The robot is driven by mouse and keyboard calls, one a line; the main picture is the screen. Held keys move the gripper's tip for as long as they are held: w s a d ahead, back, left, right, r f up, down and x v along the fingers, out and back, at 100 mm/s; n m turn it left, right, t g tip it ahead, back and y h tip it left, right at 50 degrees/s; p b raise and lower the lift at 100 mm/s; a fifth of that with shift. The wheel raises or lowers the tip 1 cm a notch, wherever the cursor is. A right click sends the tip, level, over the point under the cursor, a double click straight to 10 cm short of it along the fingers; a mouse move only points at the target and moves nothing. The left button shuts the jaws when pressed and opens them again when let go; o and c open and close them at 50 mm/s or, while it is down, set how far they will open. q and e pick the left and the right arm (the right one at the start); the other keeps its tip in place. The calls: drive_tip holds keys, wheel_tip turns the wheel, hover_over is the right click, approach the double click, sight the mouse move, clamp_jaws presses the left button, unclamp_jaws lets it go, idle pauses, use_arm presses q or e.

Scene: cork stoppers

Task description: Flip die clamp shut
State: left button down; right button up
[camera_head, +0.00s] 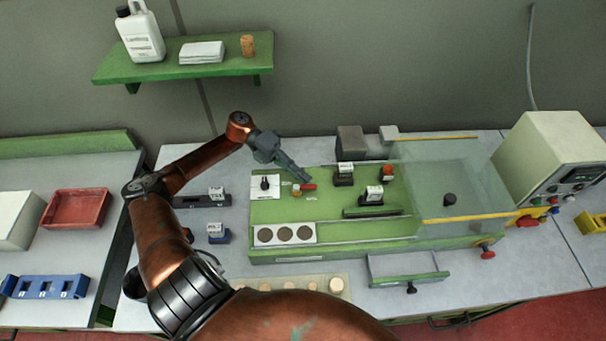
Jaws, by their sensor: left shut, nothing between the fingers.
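The green machine bed (375,228) stands on the grey bench. My right gripper is not in view.
A white panel with three dark discs (285,242) lies in front. Stoppers lie on a tray (315,281) at the front.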

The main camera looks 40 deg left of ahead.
use_arm(q)
drive_tip(key=v, duration=1.2)
drive_tip(key=shift+w, duration=0.1)
